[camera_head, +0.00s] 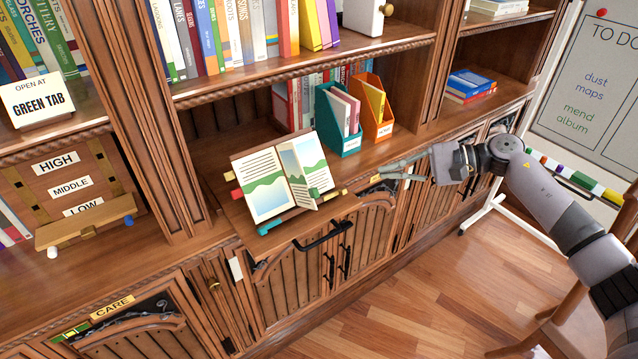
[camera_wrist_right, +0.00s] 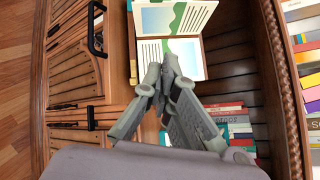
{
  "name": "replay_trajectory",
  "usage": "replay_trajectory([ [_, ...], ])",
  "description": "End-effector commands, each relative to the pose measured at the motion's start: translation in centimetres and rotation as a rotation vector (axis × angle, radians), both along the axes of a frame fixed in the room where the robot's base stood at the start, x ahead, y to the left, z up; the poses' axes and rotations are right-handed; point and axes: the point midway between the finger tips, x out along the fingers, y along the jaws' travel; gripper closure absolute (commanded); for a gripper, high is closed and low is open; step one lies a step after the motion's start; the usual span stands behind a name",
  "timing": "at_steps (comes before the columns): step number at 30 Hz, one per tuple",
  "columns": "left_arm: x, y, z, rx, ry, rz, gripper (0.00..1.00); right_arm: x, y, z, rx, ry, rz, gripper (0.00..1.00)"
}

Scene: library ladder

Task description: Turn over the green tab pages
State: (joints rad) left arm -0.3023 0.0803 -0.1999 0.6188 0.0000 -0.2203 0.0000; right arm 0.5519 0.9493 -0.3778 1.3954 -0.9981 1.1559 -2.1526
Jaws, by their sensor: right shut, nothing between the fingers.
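An open book (camera_head: 268,186) with illustrated pages stands on a pulled-out wooden shelf, one page raised near its middle. I cannot make out a clearly green tab. My right gripper (camera_head: 382,172) is shut and empty, to the right of the book and apart from it. In the right wrist view its fingertips (camera_wrist_right: 162,77) overlap the book's lower page (camera_wrist_right: 188,53). My left gripper is not in view.
A sign (camera_head: 38,100) reads "OPEN AT GREEN TAB". A teal file box (camera_head: 338,142) and an orange file box (camera_head: 377,128) stand behind the book's right side. Cabinet doors with a dark handle (camera_head: 322,236) lie below. Open floor (camera_head: 450,280) is at lower right.

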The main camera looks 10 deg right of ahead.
Motion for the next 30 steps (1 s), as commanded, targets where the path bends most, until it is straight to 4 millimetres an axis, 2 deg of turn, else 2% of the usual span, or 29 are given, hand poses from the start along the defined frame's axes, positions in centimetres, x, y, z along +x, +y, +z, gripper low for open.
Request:
replay_trajectory([
  [1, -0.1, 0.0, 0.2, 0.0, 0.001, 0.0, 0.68, -0.6, -0.3, 1.1, -0.078, -0.064, 0.053, 1.0],
  [3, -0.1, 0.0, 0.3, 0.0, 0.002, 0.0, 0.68, -1.2, -0.5, 1.7, -0.147, -0.12, 0.105, 1.0],
  [8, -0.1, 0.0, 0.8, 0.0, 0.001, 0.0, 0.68, -1.4, 0.0, 1.7, -0.188, -0.155, 0.141, 1.0],
  [14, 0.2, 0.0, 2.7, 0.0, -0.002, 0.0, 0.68, -0.2, 3.0, 0.6, -0.179, -0.153, 0.139, 1.0],
  [22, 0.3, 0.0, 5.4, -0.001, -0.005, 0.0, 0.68, 1.8, 8.0, -1.9, -0.178, -0.151, 0.136, 1.0],
  [24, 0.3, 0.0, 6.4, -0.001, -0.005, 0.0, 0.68, 1.4, 9.0, -1.8, -0.18, -0.151, 0.136, 1.0],
  [30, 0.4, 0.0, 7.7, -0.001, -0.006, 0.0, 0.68, 0.8, 11.0, -2.2, -0.181, -0.151, 0.135, 1.0],
])
